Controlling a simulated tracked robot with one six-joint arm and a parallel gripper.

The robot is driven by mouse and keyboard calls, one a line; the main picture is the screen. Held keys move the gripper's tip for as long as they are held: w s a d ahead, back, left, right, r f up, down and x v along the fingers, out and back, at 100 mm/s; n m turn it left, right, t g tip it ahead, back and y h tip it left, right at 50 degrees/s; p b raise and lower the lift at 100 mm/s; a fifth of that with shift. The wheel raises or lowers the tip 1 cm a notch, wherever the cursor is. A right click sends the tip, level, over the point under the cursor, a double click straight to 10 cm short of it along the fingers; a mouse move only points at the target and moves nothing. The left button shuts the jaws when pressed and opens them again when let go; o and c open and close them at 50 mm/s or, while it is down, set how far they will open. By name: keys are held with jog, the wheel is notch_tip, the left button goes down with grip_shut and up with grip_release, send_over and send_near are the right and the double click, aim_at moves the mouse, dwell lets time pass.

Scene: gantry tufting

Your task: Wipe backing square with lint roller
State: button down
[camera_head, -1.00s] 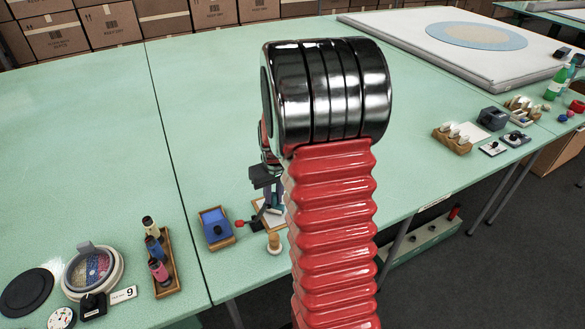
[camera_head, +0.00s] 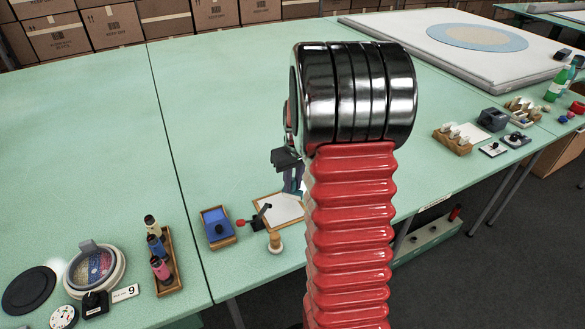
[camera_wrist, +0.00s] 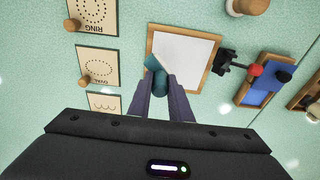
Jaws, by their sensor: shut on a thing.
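The backing square (camera_wrist: 195,52) is a white sheet in a thin wooden frame on the green table. It also shows in the head view (camera_head: 284,208), partly hidden by my arm. My gripper (camera_wrist: 160,88) is shut on a teal item, which I take as the lint roller (camera_wrist: 157,65). In the wrist view the roller overlaps the square's left side; I cannot tell whether it touches the sheet. In the head view my gripper (camera_head: 294,188) is partly hidden behind my arm, above the square.
A black clamp with a red knob (camera_wrist: 254,69) sits at the square's edge. A blue pad in a wooden tray (camera_head: 216,224) and a wooden peg (camera_head: 275,243) are close by. Pattern cards (camera_wrist: 97,66) with wooden knobs lie left in the wrist view. The table behind is clear.

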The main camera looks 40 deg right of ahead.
jog(key=shift+r, duration=2.4)
